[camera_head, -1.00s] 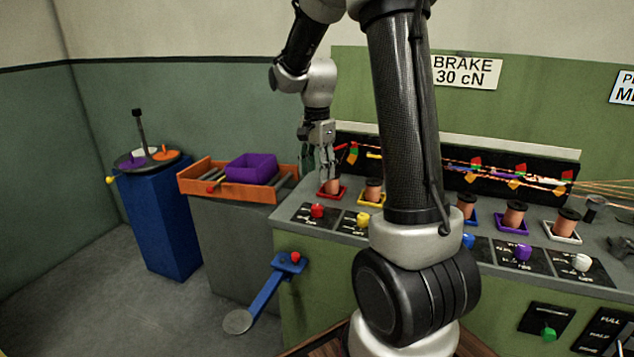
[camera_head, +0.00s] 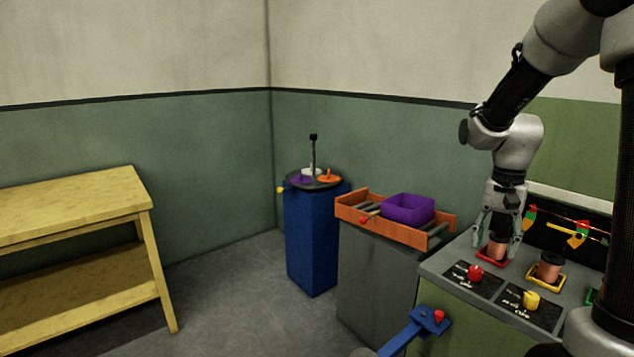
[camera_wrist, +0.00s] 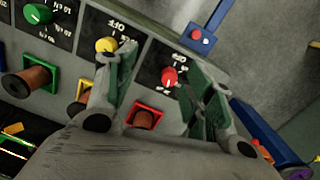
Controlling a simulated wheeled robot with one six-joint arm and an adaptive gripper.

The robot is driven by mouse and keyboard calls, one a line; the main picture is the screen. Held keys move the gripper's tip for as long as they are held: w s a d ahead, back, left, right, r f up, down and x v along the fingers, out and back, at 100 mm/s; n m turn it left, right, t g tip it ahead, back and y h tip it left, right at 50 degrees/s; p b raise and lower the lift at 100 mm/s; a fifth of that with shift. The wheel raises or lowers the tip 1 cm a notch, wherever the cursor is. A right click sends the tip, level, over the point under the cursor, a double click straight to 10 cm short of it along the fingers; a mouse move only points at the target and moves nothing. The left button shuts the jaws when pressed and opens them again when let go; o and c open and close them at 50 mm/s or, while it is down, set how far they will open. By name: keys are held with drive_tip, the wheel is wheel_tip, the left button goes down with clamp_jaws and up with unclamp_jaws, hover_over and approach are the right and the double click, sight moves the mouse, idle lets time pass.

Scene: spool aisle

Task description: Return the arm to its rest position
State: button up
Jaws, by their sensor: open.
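My arm reaches in from the upper right of the head view and bends down to my gripper (camera_head: 497,238). My gripper hangs fingers down at the left end of the console, over the copper spool (camera_head: 497,250) in the red square holder. In the wrist view my gripper (camera_wrist: 160,85) has its two fingers spread wide apart. The copper spool (camera_wrist: 144,120) in the red holder shows between and behind the fingers. Nothing is held. Whether a finger touches the spool cannot be told.
A second copper spool (camera_head: 549,266) in a yellow holder stands close by on the right. Red (camera_head: 475,272) and yellow (camera_head: 531,300) knobs stand in front. An orange tray (camera_head: 440,238) with a purple bin (camera_head: 408,208), a blue pedestal (camera_head: 312,240) and a yellow bench (camera_head: 75,205) are left.

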drive_tip(key=s+a+r+n+t, duration=0.2)
drive_tip(key=s+r+n, duration=0.2)
drive_tip(key=s, duration=0.5)
drive_tip(key=s+a+r+n+t, duration=0.2)
drive_tip(key=s+r+n+t, duration=0.1)
drive_tip(key=s+r, duration=0.4)
drive_tip(key=shift+s+a+r+n, duration=0.15)
drive_tip(key=shift+s+a+n, duration=0.15)
drive_tip(key=shift+s+n, duration=0.7)
